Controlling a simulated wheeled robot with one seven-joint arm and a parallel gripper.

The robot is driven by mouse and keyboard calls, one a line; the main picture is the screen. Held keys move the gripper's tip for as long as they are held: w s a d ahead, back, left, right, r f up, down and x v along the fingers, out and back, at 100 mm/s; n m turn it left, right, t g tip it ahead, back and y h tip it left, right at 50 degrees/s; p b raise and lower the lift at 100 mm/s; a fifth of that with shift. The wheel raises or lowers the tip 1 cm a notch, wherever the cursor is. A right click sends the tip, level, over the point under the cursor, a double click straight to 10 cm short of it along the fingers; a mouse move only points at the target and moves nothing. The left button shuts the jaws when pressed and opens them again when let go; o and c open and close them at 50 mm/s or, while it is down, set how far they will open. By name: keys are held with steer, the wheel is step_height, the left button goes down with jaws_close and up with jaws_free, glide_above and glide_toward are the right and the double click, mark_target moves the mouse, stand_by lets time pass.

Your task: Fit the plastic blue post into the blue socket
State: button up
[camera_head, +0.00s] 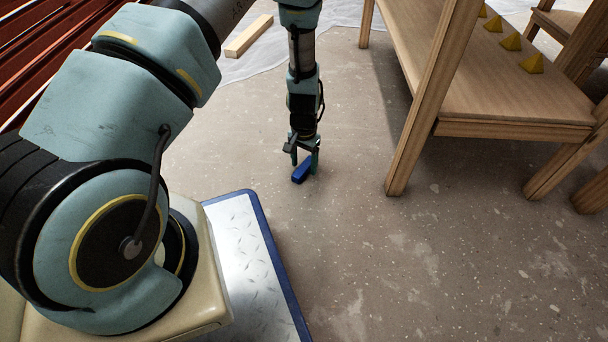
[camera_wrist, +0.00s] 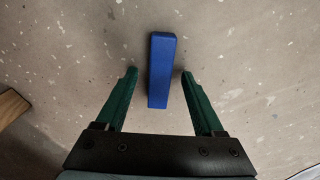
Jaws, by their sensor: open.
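The blue post (camera_head: 301,173) is a short blue block lying on the concrete floor. In the wrist view the post (camera_wrist: 161,70) lies lengthwise between and beyond the two green fingers. My gripper (camera_head: 304,165) points down over it in the head view. In the wrist view my gripper (camera_wrist: 160,75) is open, with a finger on each side of the post and a gap on both sides. I cannot tell how high the fingertips are above the floor. No blue socket shows in either view.
A wooden table (camera_head: 513,131) stands at the right, with several yellow pyramids (camera_head: 510,42) on its shelf and a leg (camera_head: 418,130) near the post. A loose wooden batten (camera_head: 249,36) lies on pale sheeting at the back. The floor (camera_head: 370,250) in front is clear.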

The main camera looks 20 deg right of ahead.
steer(key=shift+f, duration=0.45)
steer(key=shift+r, duration=0.1)
jaws_close()
